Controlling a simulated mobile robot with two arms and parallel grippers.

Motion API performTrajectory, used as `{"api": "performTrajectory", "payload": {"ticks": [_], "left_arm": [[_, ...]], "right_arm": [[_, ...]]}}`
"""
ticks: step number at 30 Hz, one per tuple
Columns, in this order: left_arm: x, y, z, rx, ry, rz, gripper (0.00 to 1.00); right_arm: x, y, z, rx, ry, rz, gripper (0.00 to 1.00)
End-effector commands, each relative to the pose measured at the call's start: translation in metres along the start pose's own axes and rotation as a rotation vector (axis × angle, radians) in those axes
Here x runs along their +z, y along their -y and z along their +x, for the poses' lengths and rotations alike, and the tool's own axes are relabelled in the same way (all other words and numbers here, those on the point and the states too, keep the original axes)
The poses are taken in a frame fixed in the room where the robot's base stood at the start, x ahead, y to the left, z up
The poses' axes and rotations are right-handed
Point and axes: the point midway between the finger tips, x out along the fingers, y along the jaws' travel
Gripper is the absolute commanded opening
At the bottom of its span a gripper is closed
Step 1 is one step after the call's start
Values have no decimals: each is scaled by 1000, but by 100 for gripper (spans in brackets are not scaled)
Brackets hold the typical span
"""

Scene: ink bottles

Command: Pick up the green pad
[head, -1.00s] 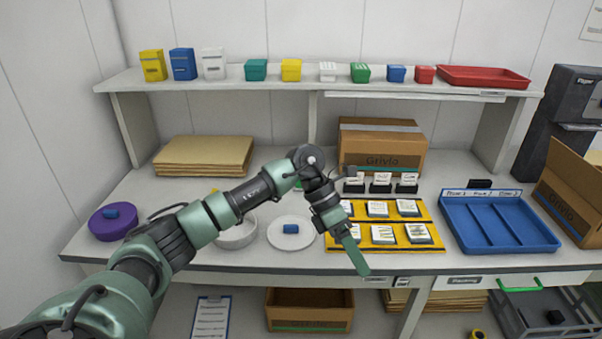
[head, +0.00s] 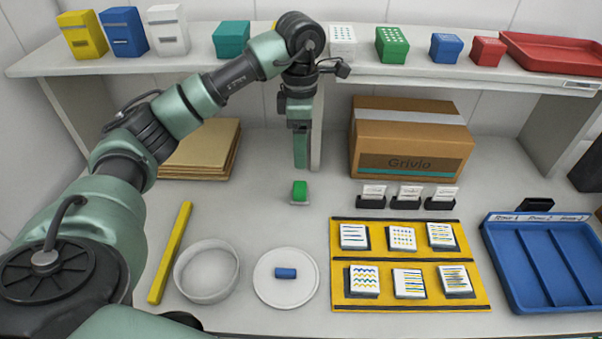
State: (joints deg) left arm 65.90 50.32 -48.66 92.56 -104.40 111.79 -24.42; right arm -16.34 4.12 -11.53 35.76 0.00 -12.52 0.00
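The green pad (head: 300,191) is a small rounded green block on a small pale base, standing on the table in the middle of the head view. My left gripper (head: 300,166) hangs fingers-down just above and behind the pad in the picture, apart from it. Its fingers line up edge-on, so I cannot tell whether they are open or shut. Nothing shows held in it. My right gripper is not in view.
A white dish (head: 207,271) and a white plate (head: 300,296) with a blue pad (head: 285,273) stand in front. A yellow stamp mat (head: 340,270) and a blue tray (head: 487,265) lie right. A cardboard box (head: 410,145) stands behind. The shelf (head: 215,62) holds several small boxes.

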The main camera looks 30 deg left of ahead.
Motion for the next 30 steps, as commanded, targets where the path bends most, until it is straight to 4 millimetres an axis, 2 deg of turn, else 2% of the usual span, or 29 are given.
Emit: {"api": "performTrajectory", "payload": {"ticks": [5,9,15,25,30], "left_arm": [[-4,-1,6,9,-16,1,71],[-5,0,33,5,-18,2,71],[-5,-1,71,6,-16,0,71],[-5,-1,100,7,-14,2,71],[-6,-1,129,6,-16,1,71]], "right_arm": [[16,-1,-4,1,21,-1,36],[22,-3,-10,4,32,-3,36],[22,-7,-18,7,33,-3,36],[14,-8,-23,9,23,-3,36],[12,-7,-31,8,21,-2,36]]}}
